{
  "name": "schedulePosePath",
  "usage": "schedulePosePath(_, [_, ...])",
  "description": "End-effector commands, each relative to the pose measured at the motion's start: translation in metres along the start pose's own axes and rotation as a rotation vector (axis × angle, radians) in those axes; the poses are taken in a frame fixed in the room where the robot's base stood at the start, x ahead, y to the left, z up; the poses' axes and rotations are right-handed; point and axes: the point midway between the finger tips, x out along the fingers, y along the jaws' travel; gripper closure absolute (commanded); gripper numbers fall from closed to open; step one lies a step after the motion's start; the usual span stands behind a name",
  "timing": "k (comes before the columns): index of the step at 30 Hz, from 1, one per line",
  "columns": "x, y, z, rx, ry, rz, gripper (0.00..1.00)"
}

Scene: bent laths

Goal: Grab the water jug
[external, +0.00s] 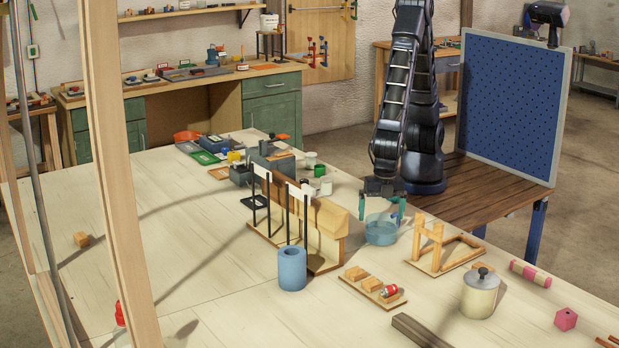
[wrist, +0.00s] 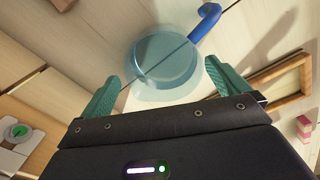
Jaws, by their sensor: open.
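The water jug (external: 382,230) is a see-through blue vessel standing on the pale workbench. In the wrist view the jug (wrist: 165,58) is seen from above, with a solid blue handle (wrist: 207,27) at its upper right. My gripper (external: 383,205) points down over the jug, with its teal fingers apart at either side of the rim. In the wrist view my gripper (wrist: 161,76) is open, and the jug's near edge lies between or just beyond the fingertips. I cannot tell whether a finger touches it.
A wooden frame (external: 437,247) stands close right of the jug, and a wooden rack (external: 322,225) close left. A blue cylinder (external: 292,268), a small tray of blocks (external: 371,288) and a lidded cream pot (external: 480,296) stand in front. The bench's left part is mostly clear.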

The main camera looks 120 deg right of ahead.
Motion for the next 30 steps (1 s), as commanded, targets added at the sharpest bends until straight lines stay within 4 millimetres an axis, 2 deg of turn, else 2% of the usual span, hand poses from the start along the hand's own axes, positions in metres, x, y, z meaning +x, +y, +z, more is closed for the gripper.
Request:
schedulePosePath(5, [0.009, -0.001, 0.001, 0.000, 0.000, 0.000, 0.00])
schedulePosePath(15, [0.051, -0.003, 0.004, 0.000, 0.000, 0.000, 0.00])
schedulePosePath(25, [0.057, -0.003, 0.004, 0.001, 0.001, 0.000, 0.00])
schedulePosePath(26, [0.057, -0.003, 0.004, 0.001, 0.001, 0.000, 0.02])
schedulePosePath(30, [0.057, -0.003, 0.004, 0.001, 0.001, 0.000, 0.29])
